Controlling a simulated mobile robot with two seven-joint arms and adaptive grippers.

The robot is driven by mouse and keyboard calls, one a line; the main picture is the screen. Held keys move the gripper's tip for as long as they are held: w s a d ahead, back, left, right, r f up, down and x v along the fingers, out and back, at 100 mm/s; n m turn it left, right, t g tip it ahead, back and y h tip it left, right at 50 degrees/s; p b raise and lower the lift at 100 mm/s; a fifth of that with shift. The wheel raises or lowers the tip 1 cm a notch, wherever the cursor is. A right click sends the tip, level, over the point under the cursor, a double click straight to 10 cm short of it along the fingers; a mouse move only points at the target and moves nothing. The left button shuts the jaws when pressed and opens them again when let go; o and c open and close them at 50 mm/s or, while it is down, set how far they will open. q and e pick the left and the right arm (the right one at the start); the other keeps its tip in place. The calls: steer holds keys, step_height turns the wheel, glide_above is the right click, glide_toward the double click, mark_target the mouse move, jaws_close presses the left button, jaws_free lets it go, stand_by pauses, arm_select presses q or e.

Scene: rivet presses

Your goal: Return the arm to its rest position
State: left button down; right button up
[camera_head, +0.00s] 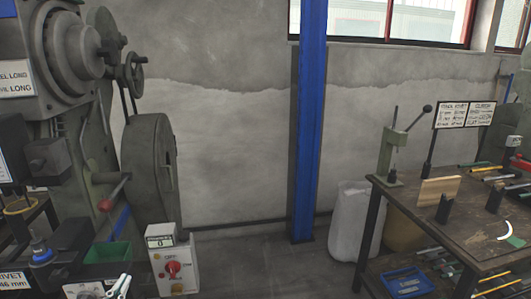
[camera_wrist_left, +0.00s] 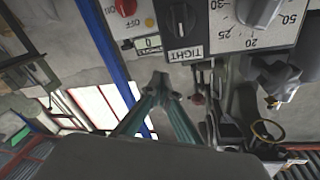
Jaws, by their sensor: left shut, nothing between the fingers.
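My left gripper (camera_head: 120,284) shows at the bottom left of the head view, small and partly cut off by the lower edge. It is beside the control box and in front of the large grey rivet press (camera_head: 150,165). In the left wrist view its teal fingers (camera_wrist_left: 163,85) are together and empty, with a dark knob marked TIGHT (camera_wrist_left: 182,24) beyond their tips. The control box (camera_head: 175,285) has a red knob and a small counter. My right gripper is not in view.
A workbench (camera_head: 430,228) stands at the right, with a small hand press (camera_head: 393,150), a wooden block (camera_head: 440,189) and tools on it. A blue post (camera_head: 307,120) and a white sack (camera_head: 348,225) stand in the middle. Some floor before the post is clear.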

arm_select(q)
steer(key=s+d+f+g+h+p, duration=0.1)
steer(key=s+d+f+g, duration=0.3)
steer(key=s+d+f, duration=0.4)
steer(key=s+d+f+g+h+p, duration=0.2)
steer(key=s+d+f+g, duration=0.2)
steer(key=s+d+f, duration=0.5)
steer(key=s+f, duration=0.4)
steer(key=f, duration=0.1)
steer(key=shift+s+d+f, duration=0.3)
steer(key=shift+s+f, duration=0.1)
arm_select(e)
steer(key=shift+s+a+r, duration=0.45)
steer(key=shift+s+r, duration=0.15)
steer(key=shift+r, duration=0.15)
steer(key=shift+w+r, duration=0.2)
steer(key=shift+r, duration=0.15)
arm_select(q)
steer(key=c, duration=2.8)
jaws_free()
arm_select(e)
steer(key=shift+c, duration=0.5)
